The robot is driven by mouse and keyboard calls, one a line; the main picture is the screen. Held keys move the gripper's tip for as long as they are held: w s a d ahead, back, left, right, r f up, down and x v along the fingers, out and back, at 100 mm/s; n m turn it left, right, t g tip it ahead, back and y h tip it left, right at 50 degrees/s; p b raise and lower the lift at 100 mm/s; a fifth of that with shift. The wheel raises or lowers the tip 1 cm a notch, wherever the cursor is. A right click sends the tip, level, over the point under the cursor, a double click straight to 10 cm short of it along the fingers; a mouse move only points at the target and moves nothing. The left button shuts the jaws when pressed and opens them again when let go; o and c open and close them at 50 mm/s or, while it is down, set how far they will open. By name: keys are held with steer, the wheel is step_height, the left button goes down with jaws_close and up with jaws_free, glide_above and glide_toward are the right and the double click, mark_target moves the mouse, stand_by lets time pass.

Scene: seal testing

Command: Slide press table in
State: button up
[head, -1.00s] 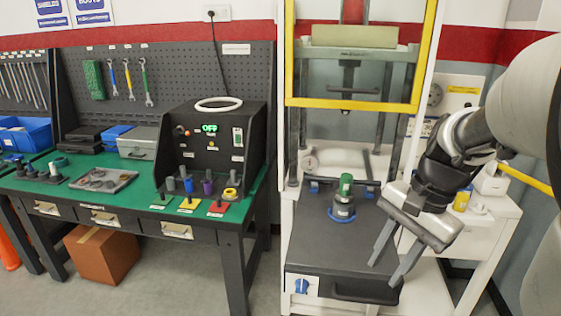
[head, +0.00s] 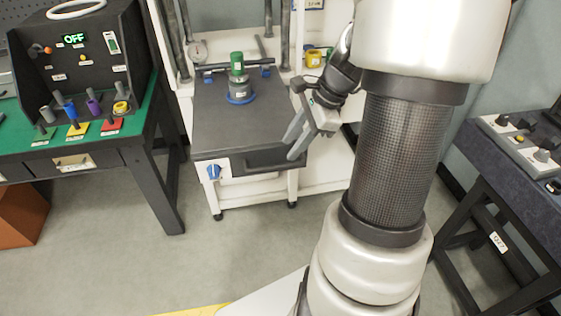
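The press table (head: 215,130) is a dark grey slab drawn out toward me from under the press frame. A green-topped cylinder (head: 238,68) stands upright on it in a blue ring (head: 240,97). A dark handle (head: 268,160) runs along the right part of the table's front, with a blue knob (head: 214,171) at the front left. My gripper (head: 288,151) points down and left at the table's front right corner. Its two fingers are apart and nothing shows between them. I cannot tell whether they touch the table or handle.
The press posts (head: 272,40) rise behind the table. A green-topped bench (head: 55,138) with a control box (head: 85,60) reading OFF stands left. A dark bench (head: 520,150) with switches is at the right. The floor in front of the press is clear.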

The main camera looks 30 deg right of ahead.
mark_target(277, 165)
steer(key=b+x, duration=0.1)
steer(key=x, duration=0.6)
steer(key=shift+a+f, duration=0.15)
steer(key=shift+f, duration=0.05)
jaws_close()
